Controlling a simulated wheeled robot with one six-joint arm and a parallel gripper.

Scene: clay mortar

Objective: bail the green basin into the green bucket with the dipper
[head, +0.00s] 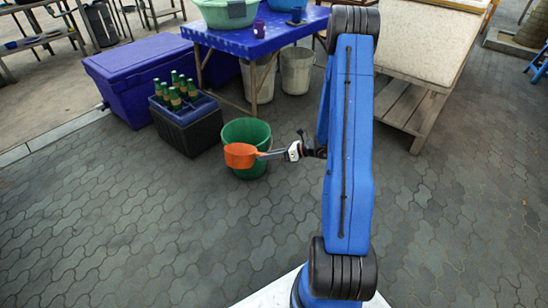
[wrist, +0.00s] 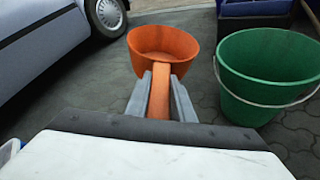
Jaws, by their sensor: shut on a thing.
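My gripper (head: 272,154) is shut on the handle of the orange dipper (head: 240,156). The wrist view shows the handle between the two grey fingers (wrist: 160,85) and the dipper's cup (wrist: 166,42) upright, with no contents that I can make out. The green bucket (head: 248,130) stands on the paving. In the head view the dipper overlaps its front; in the wrist view the bucket (wrist: 268,75) is to the right, apart from the dipper. The green basin (head: 228,14) is on the blue table, cut by the top edge of the picture; its contents cannot be made out.
The blue table (head: 262,42) also holds a purple cup (head: 259,29). Pale bins (head: 297,70) stand under it. A crate of green bottles (head: 186,120) and a blue cool box (head: 140,80) are left of the bucket. A grey car (wrist: 50,40) shows left. The front paving is clear.

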